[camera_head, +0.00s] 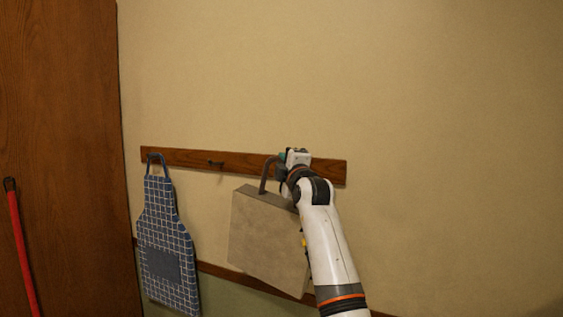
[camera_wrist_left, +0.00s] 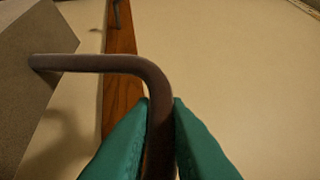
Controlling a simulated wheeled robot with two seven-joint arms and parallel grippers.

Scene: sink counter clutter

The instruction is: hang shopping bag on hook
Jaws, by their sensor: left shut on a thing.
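The shopping bag (camera_head: 266,238) is a grey-beige, boxy bag with a stiff brown handle (camera_head: 265,175). My left gripper (camera_head: 283,158) is shut on the handle and holds the bag in front of the wall, close to the wooden hook rail (camera_head: 185,157). In the left wrist view the green fingertips (camera_wrist_left: 160,105) pinch the handle, and the bag's side (camera_wrist_left: 45,50) shows at the upper left. A dark hook (camera_head: 216,164) on the rail, left of the bag, is empty. Whether a hook lies behind my gripper is hidden. My right gripper does not show.
A blue checked apron (camera_head: 168,240) hangs from the rail's left end. A red-handled tool (camera_head: 22,250) leans by the brown wooden door or cabinet (camera_head: 60,120) at the far left. The wall right of my arm is clear.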

